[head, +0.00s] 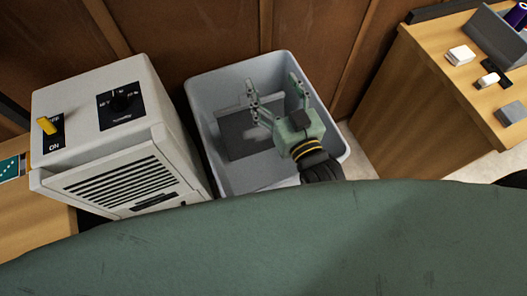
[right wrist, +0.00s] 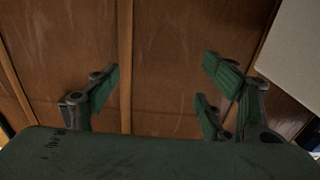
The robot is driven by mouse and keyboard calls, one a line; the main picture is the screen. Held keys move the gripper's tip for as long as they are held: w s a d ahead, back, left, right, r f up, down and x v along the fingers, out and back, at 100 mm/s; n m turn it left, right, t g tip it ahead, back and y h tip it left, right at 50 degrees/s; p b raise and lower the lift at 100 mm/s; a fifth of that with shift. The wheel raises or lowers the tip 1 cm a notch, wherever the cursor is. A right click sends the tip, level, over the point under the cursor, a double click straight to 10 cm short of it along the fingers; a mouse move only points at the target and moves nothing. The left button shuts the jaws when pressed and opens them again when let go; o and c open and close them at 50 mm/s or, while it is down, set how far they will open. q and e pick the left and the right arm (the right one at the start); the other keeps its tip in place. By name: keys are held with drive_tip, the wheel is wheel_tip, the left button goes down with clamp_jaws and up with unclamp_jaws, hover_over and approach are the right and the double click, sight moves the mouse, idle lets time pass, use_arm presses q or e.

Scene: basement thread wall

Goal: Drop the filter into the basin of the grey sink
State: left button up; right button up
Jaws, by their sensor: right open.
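The grey sink (head: 262,179) is a deep, light grey open tub in the middle of the head view, against the wood wall. A dark grey, flat, rectangular panel, which looks like the filter (head: 238,142), lies inside its basin. Part of the panel is hidden behind my right gripper. My right gripper (head: 274,92) is green, open and empty, and is over the right part of the basin, apart from the panel. In the right wrist view its spread fingers (right wrist: 160,88) have nothing between them. My left gripper is in neither view.
A white appliance (head: 125,140) with a vent grille and a yellow switch stands close to the sink's left side. A wooden bench (head: 415,110) with small items stands at the right. A strip of pale floor (head: 357,160) shows between sink and bench.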

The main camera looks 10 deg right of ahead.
drive_tip(key=s+d, duration=0.2)
drive_tip(key=s, duration=0.9)
drive_tip(key=shift+s+d, duration=0.15)
drive_tip(key=shift+s, duration=0.25)
drive_tip(key=shift+s+f, duration=0.1)
